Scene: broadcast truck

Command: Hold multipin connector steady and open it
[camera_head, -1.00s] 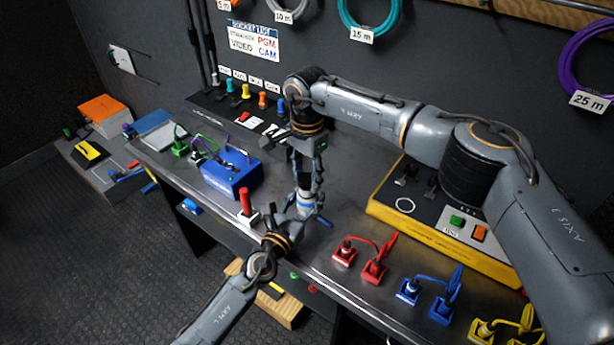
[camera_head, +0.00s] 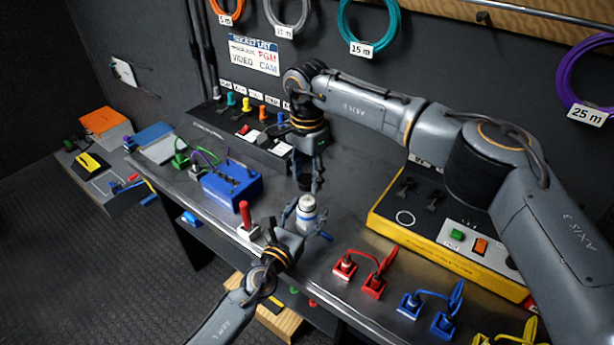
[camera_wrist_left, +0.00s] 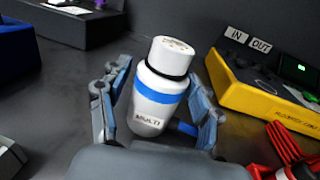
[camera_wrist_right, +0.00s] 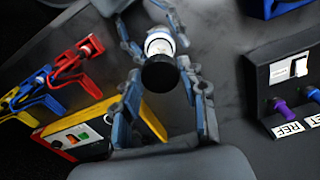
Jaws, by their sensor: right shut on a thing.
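The multipin connector (camera_head: 307,214) is a white body with a blue band, marked MULTI, on the bench. It leans to one side in the left wrist view (camera_wrist_left: 157,105), where its white top is uncovered. My left gripper (camera_head: 306,216) is open around it, with a finger on each side and narrow gaps visible. My right gripper (camera_head: 305,180) is above the connector. It is shut on a black cap (camera_wrist_right: 160,74), which is apart from the white body in the head view. In the right wrist view the cap hides part of the connector.
A blue box (camera_head: 232,186) and a red-handled switch (camera_head: 245,215) stand left of the connector. A yellow-edged console (camera_head: 440,245) stands to the right. Red (camera_head: 374,284) and blue (camera_head: 442,320) plugs line the front edge. Bare bench lies behind the connector.

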